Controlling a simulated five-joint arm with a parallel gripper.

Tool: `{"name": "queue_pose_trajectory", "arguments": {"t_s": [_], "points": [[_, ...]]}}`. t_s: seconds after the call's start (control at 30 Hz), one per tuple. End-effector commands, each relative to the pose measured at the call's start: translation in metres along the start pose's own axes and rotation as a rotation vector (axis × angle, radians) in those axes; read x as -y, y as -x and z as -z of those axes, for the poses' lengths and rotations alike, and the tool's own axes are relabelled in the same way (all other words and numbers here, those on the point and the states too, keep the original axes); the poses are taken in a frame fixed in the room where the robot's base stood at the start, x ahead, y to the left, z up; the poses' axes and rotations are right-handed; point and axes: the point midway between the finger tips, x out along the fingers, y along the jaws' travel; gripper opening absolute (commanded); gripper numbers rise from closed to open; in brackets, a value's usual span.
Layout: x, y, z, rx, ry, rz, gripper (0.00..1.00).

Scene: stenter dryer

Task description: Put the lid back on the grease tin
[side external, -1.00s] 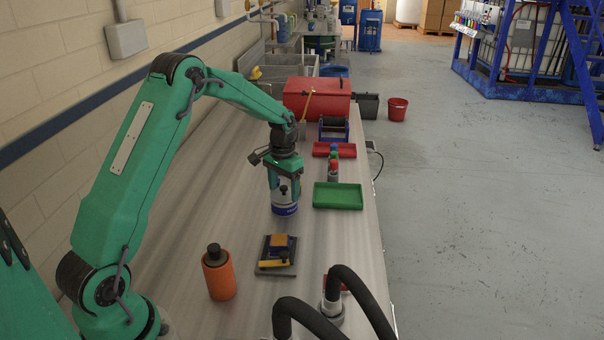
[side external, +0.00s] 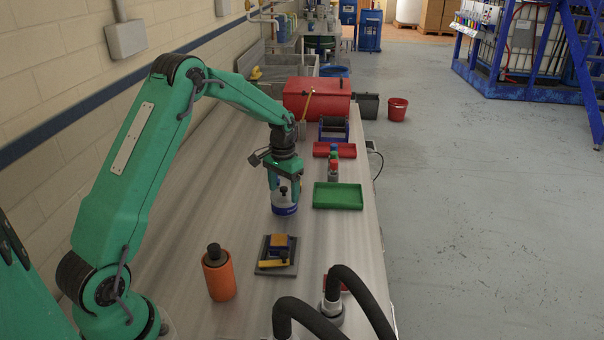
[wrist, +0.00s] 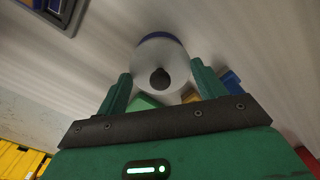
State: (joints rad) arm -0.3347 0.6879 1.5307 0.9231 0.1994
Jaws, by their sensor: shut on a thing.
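The grease tin (side external: 285,210), white with a blue band, stands upright on the bench directly under my gripper (side external: 284,194). The lid is a pale disc with a black knob; it shows in the wrist view (wrist: 150,58) between my two green fingers, over the tin. My gripper is shut on the lid, with a finger at each side of it. A blue edge of the tin (wrist: 160,37) shows past the lid's far rim. The fingers hide much of the upper tin in the side view, so I cannot tell whether the lid touches the rim.
A green tray (side external: 338,196) lies close to the right, with small bottles (side external: 333,170) and a red tray (side external: 322,149) behind it. An orange bottle (side external: 218,275) and a dark plate with a block and yellow piece (side external: 277,268) stand nearer. The bench left of the tin is clear.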

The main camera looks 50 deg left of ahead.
Motion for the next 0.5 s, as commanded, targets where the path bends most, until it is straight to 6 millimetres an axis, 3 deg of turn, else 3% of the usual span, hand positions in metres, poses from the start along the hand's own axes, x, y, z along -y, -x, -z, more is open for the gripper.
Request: {"name": "queue_pose_trajectory", "arguments": {"t_s": [0.47, 0.5], "points": [[0.0000, 0.0000, 0.0002, 0.000, 0.000, 0.000, 0.47], [0.0000, 0.0000, 0.0002, 0.000, 0.000, 0.000, 0.71]]}}
